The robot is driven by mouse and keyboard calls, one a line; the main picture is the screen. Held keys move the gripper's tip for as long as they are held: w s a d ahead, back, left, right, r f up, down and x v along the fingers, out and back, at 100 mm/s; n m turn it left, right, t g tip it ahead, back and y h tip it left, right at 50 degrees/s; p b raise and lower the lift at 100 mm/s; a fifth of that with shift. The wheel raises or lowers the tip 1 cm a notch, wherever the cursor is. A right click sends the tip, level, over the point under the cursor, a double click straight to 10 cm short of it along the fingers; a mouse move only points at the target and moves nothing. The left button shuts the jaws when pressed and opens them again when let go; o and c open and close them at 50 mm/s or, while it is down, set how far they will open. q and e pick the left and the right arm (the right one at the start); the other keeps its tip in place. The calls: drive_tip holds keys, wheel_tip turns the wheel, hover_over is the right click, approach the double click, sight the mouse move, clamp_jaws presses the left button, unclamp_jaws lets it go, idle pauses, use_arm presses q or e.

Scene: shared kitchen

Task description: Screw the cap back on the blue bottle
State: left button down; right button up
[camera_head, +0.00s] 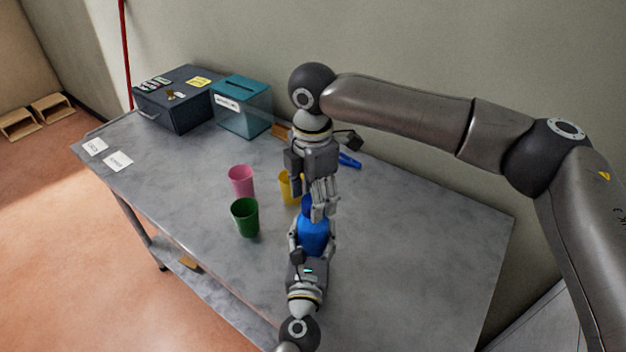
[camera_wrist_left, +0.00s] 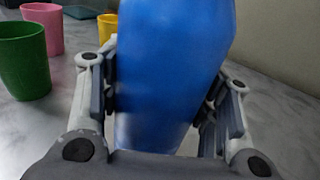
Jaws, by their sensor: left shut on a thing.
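The blue bottle (camera_head: 313,238) stands upright over the grey table. My left gripper (camera_head: 311,246) is shut on its body, one finger on each side. The left wrist view shows the bottle (camera_wrist_left: 170,70) filling the space between the fingers; its top is out of that view. My right gripper (camera_head: 319,208) comes down from above, with its fingers at the bottle's top. These fingers cover most of the top, and I cannot make out the cap or whether the fingers are closed on it.
Pink (camera_head: 241,180), green (camera_head: 245,217) and yellow (camera_head: 287,187) cups stand left of the bottle. A dark box (camera_head: 177,108) and a teal box (camera_head: 242,110) stand at the back. A blue item (camera_head: 349,160) lies behind my right gripper. The table's right side (camera_head: 430,240) is clear.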

drive_tip(key=shift+f, duration=0.45)
drive_tip(key=c, duration=1.1)
drive_tip(key=m, duration=0.5)
drive_tip(key=shift+m, duration=0.3)
drive_tip(key=m, duration=0.6)
drive_tip(key=o, duration=1.2)
drive_tip(key=shift+o, duration=0.2)
wheel_tip(320, 180, up, 12)
